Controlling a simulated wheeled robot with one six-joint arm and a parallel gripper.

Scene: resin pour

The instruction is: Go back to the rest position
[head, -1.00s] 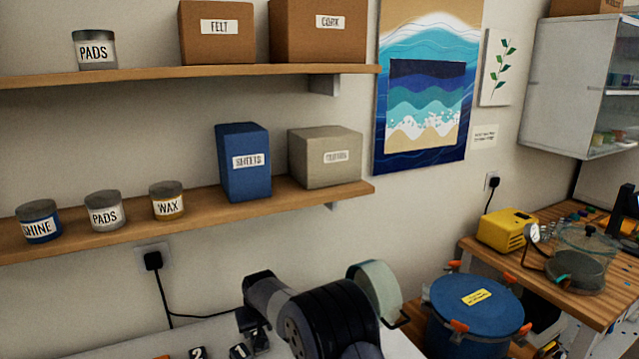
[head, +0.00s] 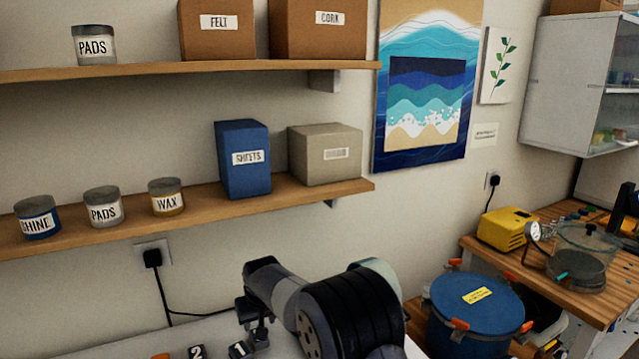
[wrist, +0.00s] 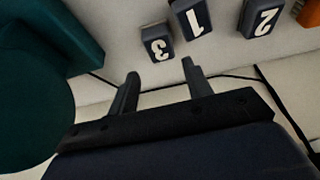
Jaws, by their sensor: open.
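My gripper (wrist: 159,68) shows in the wrist view with its two fingers apart and nothing between them. Beyond the fingertips are dark numbered blocks: the block marked 3 (wrist: 158,44), the block marked 1 (wrist: 190,18) and the block marked 2 (wrist: 263,18). The block marked 3 looks closest to the fingers, with a gap between. In the head view my arm stands over the pale table at the bottom, and the block marked 2 (head: 197,353) shows at the lower edge. The fingers are hard to make out there.
A dark teal object (wrist: 35,90) fills the wrist view's left side. Two wall shelves, including the lower shelf (head: 110,225), hold jars and boxes. A blue lidded pot (head: 470,320) stands right of my arm. Beyond it, a wooden bench (head: 590,302) carries a yellow device (head: 507,230) and a glass vessel.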

